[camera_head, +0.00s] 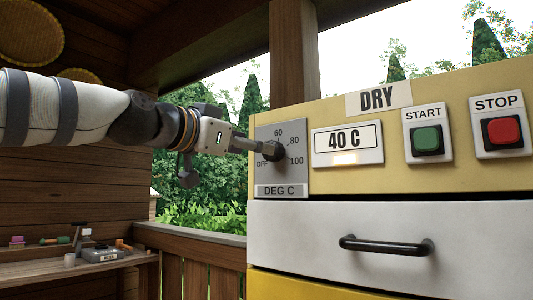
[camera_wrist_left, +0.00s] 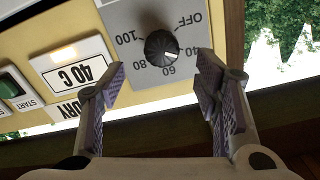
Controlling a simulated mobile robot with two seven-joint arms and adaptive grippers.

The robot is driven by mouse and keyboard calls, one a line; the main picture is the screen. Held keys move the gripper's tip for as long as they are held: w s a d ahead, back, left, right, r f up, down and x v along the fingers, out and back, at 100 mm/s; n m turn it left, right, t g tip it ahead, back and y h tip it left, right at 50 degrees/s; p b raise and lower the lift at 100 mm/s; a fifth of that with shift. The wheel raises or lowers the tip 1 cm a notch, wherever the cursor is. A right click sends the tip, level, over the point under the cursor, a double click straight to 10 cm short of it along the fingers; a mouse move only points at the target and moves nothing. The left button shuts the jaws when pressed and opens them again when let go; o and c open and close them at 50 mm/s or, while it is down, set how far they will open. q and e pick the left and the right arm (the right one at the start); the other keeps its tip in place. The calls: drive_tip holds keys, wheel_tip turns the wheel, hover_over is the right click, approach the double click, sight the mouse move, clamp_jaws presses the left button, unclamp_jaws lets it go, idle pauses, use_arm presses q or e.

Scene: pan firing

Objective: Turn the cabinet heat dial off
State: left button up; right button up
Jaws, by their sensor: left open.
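The heat dial (camera_wrist_left: 161,48) is a dark ribbed knob on a grey plate (camera_wrist_left: 130,14) of the yellow cabinet. The plate is marked OFF to 100 and DEG C. In the left wrist view, which is upside down, the dial's white mark points between 40 and 60. My left gripper (camera_wrist_left: 160,77) is open, with one finger to each side of the dial and a gap on both sides. In the head view the left gripper (camera_head: 252,146) reaches in from the left at the dial (camera_head: 277,151), partly covering it. My right gripper is not in view.
Right of the dial are a display reading 40 C (camera_head: 346,143), a green START button (camera_head: 427,140) and a red STOP button (camera_head: 503,130). A white drawer with a black handle (camera_head: 386,245) lies below. A wooden post (camera_head: 294,50) stands behind. A shelf with small items is at lower left.

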sight(279, 153)
use_arm(q)
drive_tip(key=x, duration=0.6)
drive_tip(key=shift+w, duration=0.2)
drive_tip(key=c, duration=1.1)
